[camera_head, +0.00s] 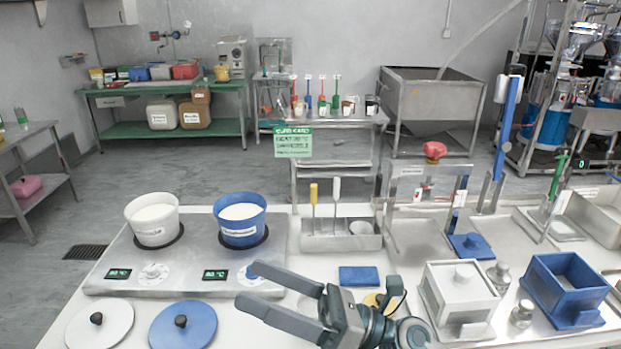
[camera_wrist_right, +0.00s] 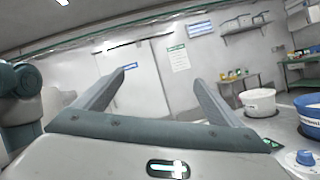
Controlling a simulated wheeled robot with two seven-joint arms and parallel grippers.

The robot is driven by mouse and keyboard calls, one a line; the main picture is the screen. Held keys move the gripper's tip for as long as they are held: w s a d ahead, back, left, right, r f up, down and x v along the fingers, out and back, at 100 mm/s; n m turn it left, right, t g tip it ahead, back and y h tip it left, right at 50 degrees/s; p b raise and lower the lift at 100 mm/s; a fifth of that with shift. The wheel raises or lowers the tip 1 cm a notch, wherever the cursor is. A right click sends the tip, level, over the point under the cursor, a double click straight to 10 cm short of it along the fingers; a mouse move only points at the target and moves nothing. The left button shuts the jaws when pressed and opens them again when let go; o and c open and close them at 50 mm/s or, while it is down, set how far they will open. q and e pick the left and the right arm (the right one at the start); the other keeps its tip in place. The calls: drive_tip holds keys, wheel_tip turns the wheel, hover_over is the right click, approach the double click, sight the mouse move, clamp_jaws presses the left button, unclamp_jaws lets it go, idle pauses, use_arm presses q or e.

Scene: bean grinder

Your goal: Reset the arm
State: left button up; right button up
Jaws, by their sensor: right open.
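My right gripper (camera_head: 262,286) is open and empty. In the head view it is over the front of the worktable, its two fingers pointing left, in front of the hotplate unit's right end. In the right wrist view the two fingers (camera_wrist_right: 160,95) stand wide apart with nothing between them. My left gripper is in neither view.
A hotplate unit (camera_head: 120,257) carries a white pot (camera_head: 152,232) and a blue pot (camera_head: 239,232). A white lid (camera_head: 84,326) and a blue lid (camera_head: 170,328) lie in front. A white box (camera_head: 455,312) and a blue box (camera_head: 545,308) stand at right.

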drive_tip(key=w+d+f+m+t+h, duration=0.35)
drive_tip(key=d+m+t+h, duration=0.4)
drive_tip(key=m, duration=0.55)
drive_tip(key=w+d+f+m+t+h, duration=0.2)
drive_tip(key=w+d+m+t+h, duration=0.55)
drive_tip(key=m, duration=0.65)
drive_tip(key=s+d+f+m+g+h, duration=0.2)
drive_tip(key=s+d+f+m+h, duration=0.25)
drive_tip(key=f, duration=0.45)
drive_tip(key=s+d+f+m+g+h, duration=0.2)
drive_tip(key=s+d+f+m, duration=0.1)
drive_tip(key=d+f+m, duration=0.4)
drive_tip(key=s+d+f+m+g, duration=0.1)
drive_tip(key=s+f+m+g, duration=0.2)
drive_tip(key=s+f+g, duration=0.55)
drive_tip(key=s+d+f+m+g, duration=0.2)
drive_tip(key=s+f+m+g, duration=0.15)
drive_tip(key=s+f, duration=1.15)
drive_tip(key=f, duration=1.1)
drive_tip(key=s+f, duration=0.3)
drive_tip(key=f, duration=0.9)
drive_tip(key=s+d+f+g, duration=0.1)
drive_tip(key=s+d+f, duration=0.1)
drive_tip(key=s+f, duration=1.5)
drive_tip(key=shift+s+d+f+g+h, duration=0.2)
drive_tip(key=shift+s+d+g+h, duration=0.1)
drive_tip(key=shift+d+h, duration=0.1)
